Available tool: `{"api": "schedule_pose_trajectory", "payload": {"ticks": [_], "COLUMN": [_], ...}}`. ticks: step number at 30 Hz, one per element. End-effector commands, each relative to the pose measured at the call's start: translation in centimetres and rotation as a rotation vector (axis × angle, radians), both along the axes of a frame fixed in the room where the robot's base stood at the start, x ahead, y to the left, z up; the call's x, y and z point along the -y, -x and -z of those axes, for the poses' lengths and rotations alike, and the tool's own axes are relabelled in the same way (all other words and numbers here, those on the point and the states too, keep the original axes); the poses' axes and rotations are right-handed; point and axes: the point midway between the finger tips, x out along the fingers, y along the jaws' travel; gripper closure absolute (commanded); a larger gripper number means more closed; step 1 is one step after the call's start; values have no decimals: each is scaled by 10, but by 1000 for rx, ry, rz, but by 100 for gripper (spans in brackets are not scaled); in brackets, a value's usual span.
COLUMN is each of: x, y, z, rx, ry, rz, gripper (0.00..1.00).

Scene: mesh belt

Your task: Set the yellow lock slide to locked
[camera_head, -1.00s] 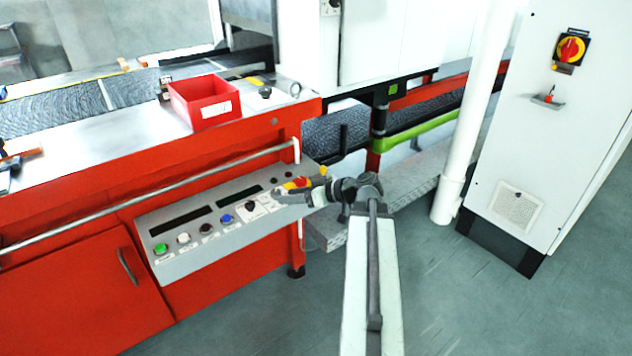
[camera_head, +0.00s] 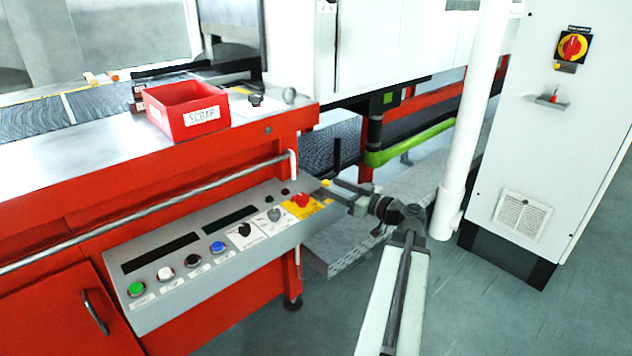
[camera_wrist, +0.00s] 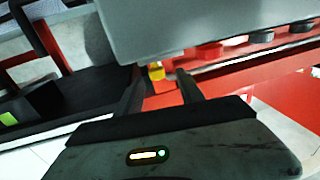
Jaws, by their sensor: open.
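A small yellow piece (camera_head: 326,183), which looks like the lock slide, shows at the right end of the grey control panel (camera_head: 225,268). My gripper (camera_head: 337,192) is open at that end of the panel, with its fingers pointing left towards it. In the wrist view a small yellow block (camera_wrist: 156,72) shows between the fingertips (camera_wrist: 159,77), under a large grey face. I cannot tell whether the fingers touch it. The slide's setting is too small to read.
A red emergency-stop knob (camera_head: 300,201) on a yellow plate sits close left of my gripper, with several buttons beyond. A red scrap bin (camera_head: 186,112) stands on the table above. A white pipe (camera_head: 463,130) and a white cabinet (camera_head: 550,130) stand to the right.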

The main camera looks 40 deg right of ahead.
Motion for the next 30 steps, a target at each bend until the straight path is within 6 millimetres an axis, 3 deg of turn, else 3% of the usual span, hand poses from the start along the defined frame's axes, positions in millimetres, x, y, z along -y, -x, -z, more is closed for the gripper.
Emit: {"api": "schedule_pose_trajectory", "payload": {"ticks": [12,22,23,27,30], "x": [5,5,5,5,5], "y": [-58,-63,-63,-63,-63], "z": [0,0,0,0,0], "rx": [-1,-1,-1,-1,-1], "ry": [-1,-1,-1,-1,-1], "rz": [19,22,22,22,22], "gripper": [55,55,60,99,100]}}
